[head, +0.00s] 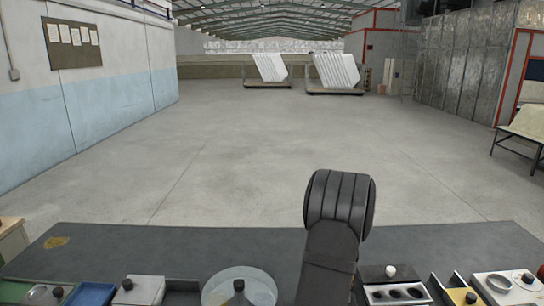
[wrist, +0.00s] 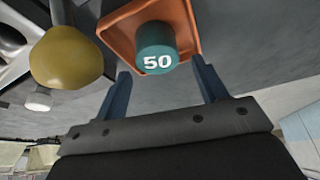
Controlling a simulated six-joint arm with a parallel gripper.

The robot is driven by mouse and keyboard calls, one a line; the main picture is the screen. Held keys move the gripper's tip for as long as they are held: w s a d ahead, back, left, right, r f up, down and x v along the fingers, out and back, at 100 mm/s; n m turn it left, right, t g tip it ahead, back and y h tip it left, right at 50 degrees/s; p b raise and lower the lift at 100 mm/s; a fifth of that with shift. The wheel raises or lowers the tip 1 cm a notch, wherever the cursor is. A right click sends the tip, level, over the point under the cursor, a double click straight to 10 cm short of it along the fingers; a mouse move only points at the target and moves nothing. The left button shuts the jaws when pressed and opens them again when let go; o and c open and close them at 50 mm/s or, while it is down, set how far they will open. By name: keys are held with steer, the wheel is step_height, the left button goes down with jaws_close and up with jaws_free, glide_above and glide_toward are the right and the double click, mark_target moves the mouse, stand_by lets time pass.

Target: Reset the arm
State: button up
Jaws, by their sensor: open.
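My gripper (wrist: 161,72) shows in the wrist view with its two blue fingers spread apart and nothing held between them. Beyond the fingertips is a teal cylinder (wrist: 157,40) marked 50, in an orange square tray (wrist: 118,22). I cannot tell how far the fingertips are from the cylinder. In the head view my dark arm rises over the front table, and the gripper itself does not show there.
In the wrist view a yellow rounded object (wrist: 66,58) and a small white piece (wrist: 39,100) lie left of the tray. In the head view the dark table (head: 160,245) holds a round clear dish (head: 215,295), a blue tray (head: 92,294) and a white box (head: 140,290) along its near edge.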

steer(key=shift+f, duration=0.85)
steer(key=d+v, duration=0.1)
steer(key=v, duration=1.1)
steer(key=x, duration=0.7)
steer(key=a+x, duration=0.1)
steer(key=x, duration=0.3)
steer(key=shift+w+f, duration=0.15)
steer(key=shift+w, duration=0.1)
step_height(320, 180, up, 10)
steer(key=s+d+m+g+h, duration=0.1)
steer(key=s+d+m, duration=0.4)
steer(key=s+d, duration=0.7)
steer(key=s+d+m+g+h, duration=0.15)
steer(key=s+d+m, duration=0.25)
steer(key=s+d, duration=0.9)
steer(key=shift+t, duration=0.25)
steer(key=w+f, duration=0.2)
steer(key=w, duration=0.3)
steer(key=w+f, duration=0.2)
steer(key=w, duration=0.3)
steer(key=w+f, duration=0.2)
steer(key=w, duration=0.3)
steer(key=shift+w+a+f, duration=0.1)
steer(key=shift+w+f, duration=0.1)
steer(key=shift+f+h, duration=0.25)
steer(key=shift+f, duration=0.4)
